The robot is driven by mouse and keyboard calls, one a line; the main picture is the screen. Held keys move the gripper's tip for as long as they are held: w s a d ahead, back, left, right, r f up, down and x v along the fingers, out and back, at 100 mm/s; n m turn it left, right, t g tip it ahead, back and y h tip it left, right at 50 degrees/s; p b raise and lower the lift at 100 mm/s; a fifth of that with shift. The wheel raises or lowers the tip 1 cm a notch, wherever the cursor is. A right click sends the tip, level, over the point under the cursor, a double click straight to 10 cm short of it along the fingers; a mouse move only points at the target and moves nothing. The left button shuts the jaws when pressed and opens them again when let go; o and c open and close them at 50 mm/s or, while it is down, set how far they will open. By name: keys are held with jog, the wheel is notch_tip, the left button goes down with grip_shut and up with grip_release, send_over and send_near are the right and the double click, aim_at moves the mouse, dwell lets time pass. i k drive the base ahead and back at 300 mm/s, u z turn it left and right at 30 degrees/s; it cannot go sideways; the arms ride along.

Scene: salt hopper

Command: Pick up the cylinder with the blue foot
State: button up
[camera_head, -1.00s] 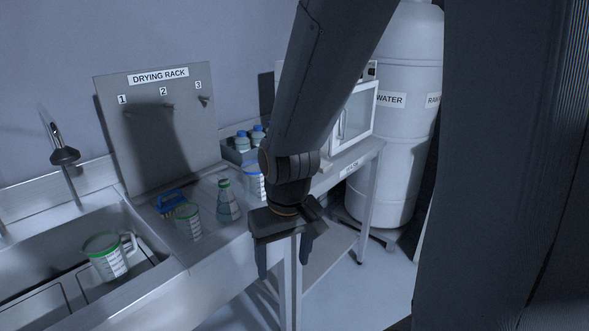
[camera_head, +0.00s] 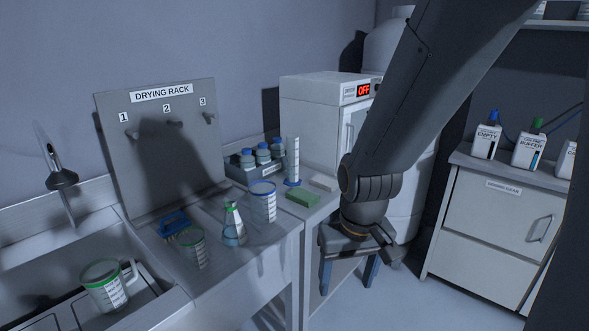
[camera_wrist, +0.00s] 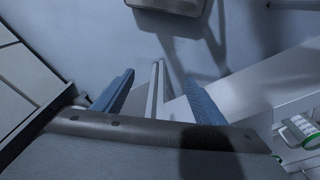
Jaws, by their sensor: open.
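The cylinder with the blue foot (camera_head: 292,161) stands upright on the steel counter, behind the green sponge and beside the rack of blue-capped bottles. It is tall, clear and graduated. My gripper (camera_head: 349,275) hangs to the right of it, lower down and in front of the counter edge, pointing down. Its two blue-grey fingers are apart with nothing between them. In the wrist view my gripper (camera_wrist: 160,98) also shows open, over the floor and a table leg. The cylinder is not seen in the wrist view.
A blue-banded beaker (camera_head: 262,202), a flask (camera_head: 233,224), a green-banded beaker (camera_head: 194,248) and a green sponge (camera_head: 303,198) stand near the cylinder. A drying oven (camera_head: 318,112) is behind. A jug (camera_head: 104,287) sits in the sink. A cabinet (camera_head: 490,232) is at right.

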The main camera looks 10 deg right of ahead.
aim_at(292, 179)
jog(key=z, duration=0.5)
jog(key=k, duration=1.15)
jog(key=z, duration=0.65)
jog(key=i, duration=0.85)
jog(key=u, duration=1)
jog(key=i, duration=0.75)
jog(key=u, duration=0.75)
jog(key=i, duration=0.55)
